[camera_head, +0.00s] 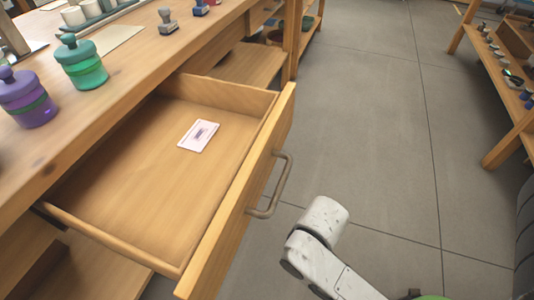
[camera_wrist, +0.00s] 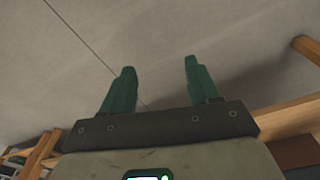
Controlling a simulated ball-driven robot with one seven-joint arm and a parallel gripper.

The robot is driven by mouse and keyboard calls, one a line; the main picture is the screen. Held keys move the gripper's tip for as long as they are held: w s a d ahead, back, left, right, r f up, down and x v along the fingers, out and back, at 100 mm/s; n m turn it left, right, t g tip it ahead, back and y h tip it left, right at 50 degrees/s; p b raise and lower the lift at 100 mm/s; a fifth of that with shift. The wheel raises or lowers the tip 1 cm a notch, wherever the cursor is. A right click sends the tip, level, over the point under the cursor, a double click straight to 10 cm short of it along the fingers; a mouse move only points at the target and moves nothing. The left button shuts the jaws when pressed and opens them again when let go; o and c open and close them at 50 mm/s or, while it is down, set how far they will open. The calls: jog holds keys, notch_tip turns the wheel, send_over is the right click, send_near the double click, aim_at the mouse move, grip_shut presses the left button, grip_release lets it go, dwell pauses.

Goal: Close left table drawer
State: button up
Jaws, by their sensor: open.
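The left table drawer (camera_head: 130,180) stands pulled well out of the wooden table in the head view. Its front panel (camera_head: 240,200) carries a curved metal handle (camera_head: 274,188) on the outer face. A small pale card (camera_head: 198,135) lies flat inside the drawer. My white arm shows just right of the handle in the head view, apart from it; the gripper's fingers are not visible there. In the wrist view my gripper (camera_wrist: 158,82) has its two green fingers spread, with nothing between them. The drawer is not clearly identifiable in the wrist view.
The tabletop (camera_head: 125,62) holds a purple jar (camera_head: 27,98), a green jar (camera_head: 82,63) and stamps (camera_head: 167,22). Open grey floor (camera_head: 375,120) lies right of the drawer. A wooden shelf unit (camera_head: 500,150) with small items stands at the far right.

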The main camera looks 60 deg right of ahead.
jog(key=d+r+m+y+p, duration=0.1)
jog(key=d+r+m+p, duration=0.1)
jog(key=r+p, duration=0.3)
jog(key=w+d+r+m+t+y+p, duration=0.1)
jog(key=d+r+m+p, duration=0.1)
jog(key=r+p, duration=0.4)
jog(key=w+d+r+m+t+p, duration=0.1)
jog(key=d+r+m+p, duration=0.1)
jog(key=r+p, duration=0.3)
jog(key=shift+d+r+m+y+p, duration=0.3)
jog(key=shift+y+p, duration=0.1)
jog(key=shift+p, duration=1.5)
grip_shut()
jog(key=s+d+r+m+t+p, duration=0.1)
jog(key=d+r+m+t+p, duration=0.25)
jog(key=d+r+p, duration=0.45)
jog(key=d+r+m+t+p, duration=0.3)
jog(key=d+r+m+p, duration=0.15)
jog(key=r+p, duration=0.8)
jog(key=w+r+x, duration=0.1)
jog(key=x, duration=1.1)
jog(key=shift+w+a, duration=0.35)
